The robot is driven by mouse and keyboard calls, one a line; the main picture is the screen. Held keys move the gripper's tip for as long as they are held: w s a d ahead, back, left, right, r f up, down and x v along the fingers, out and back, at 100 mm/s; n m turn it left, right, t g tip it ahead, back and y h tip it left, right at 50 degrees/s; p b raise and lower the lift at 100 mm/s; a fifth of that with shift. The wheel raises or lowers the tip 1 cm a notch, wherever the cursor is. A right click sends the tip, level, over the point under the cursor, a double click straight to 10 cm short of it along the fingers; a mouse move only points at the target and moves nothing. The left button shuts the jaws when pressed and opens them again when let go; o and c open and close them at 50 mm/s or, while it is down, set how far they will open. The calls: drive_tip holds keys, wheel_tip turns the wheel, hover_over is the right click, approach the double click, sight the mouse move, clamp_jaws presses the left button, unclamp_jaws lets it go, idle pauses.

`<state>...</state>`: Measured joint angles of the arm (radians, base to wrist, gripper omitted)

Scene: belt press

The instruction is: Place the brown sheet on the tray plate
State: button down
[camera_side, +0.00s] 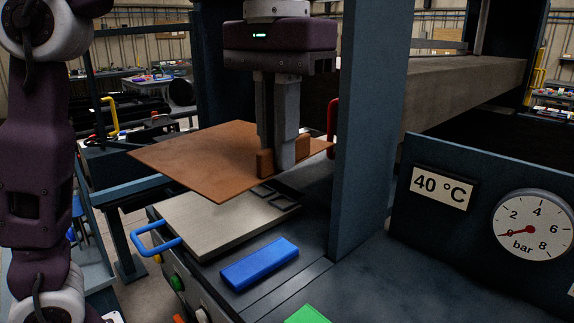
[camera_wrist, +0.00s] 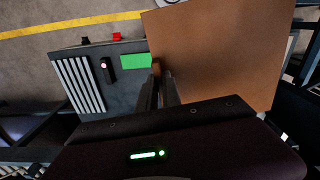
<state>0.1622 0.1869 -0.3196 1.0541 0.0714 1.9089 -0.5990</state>
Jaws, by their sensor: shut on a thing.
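The brown sheet (camera_side: 198,160) is a flat, thin square held roughly level in the air. It fills the upper right of the wrist view (camera_wrist: 220,50). My gripper (camera_side: 279,163) points down and is shut at the sheet's right part, around a small brown block there; its fingers also show in the wrist view (camera_wrist: 161,77). The tray plate (camera_side: 200,230) is a pale grey-beige flat slab below the sheet, with a visible gap between them. The sheet hides the plate's back part from the side camera.
A blue handle (camera_side: 153,238) sits at the plate's left. A blue block (camera_side: 260,263) lies on the dark deck in front of the plate, and a green piece (camera_side: 307,314) is nearer. A tall blue-grey press post (camera_side: 372,130) stands close right of my gripper. A pressure gauge (camera_side: 533,226) is far right.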

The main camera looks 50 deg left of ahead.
drive_tip(key=w+a+f+n, duration=0.1)
drive_tip(key=w+a+f, duration=0.35)
drive_tip(key=a, duration=0.25)
drive_tip(key=w+a+f, duration=0.4)
drive_tip(key=a+f, duration=0.2)
drive_tip(key=a, duration=0.1)
drive_tip(key=s+a+f, duration=0.1)
drive_tip(key=a+f, duration=0.4)
drive_tip(key=a, duration=0.3)
drive_tip(key=s+a+f+n, duration=0.1)
drive_tip(key=a+f, duration=0.4)
drive_tip(key=a, duration=0.3)
drive_tip(key=shift+s+f, duration=0.2)
drive_tip(key=shift+s, duration=0.1)
drive_tip(key=shift+s+a+f+m, duration=0.1)
drive_tip(key=shift+f+m, duration=0.85)
drive_tip(key=shift+m, duration=0.6)
drive_tip(key=shift+s+a+f+m, duration=0.15)
drive_tip(key=shift+f+m, duration=0.8)
drive_tip(key=shift+m, duration=0.55)
drive_tip(key=shift+s+d+f+m, duration=0.1)
drive_tip(key=shift+f+m, duration=0.85)
drive_tip(key=shift+m, duration=0.6)
drive_tip(key=shift+f, duration=0.15)
